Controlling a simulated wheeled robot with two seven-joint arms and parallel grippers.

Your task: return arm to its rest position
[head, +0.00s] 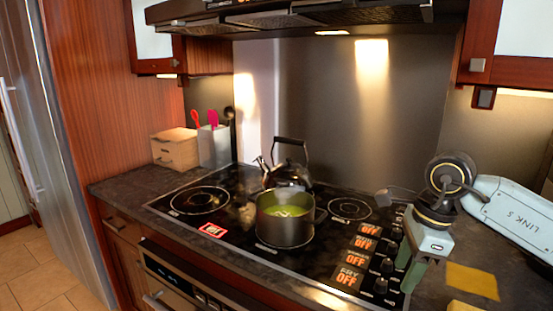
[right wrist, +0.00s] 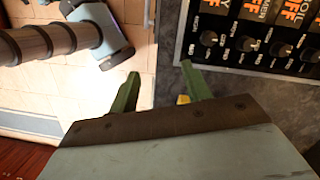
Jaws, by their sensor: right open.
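My right arm comes in from the right in the head view, a pale grey link marked "LINK 5" with a dark round joint. My right gripper (head: 410,274) points down over the right front of the stove (head: 230,243), near the knobs. Its two green fingers are apart. In the right wrist view, the gripper (right wrist: 160,88) is open with nothing between the fingers, above the counter's front edge. My left arm and left gripper are not in view.
A pot (head: 285,226) of green liquid stands on the cooktop with a dark kettle (head: 288,177) behind it. A utensil holder (head: 214,146) and wooden box (head: 175,148) are at the back left. Yellow pieces (head: 471,281) lie on the right counter. A hood (head: 290,18) hangs above.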

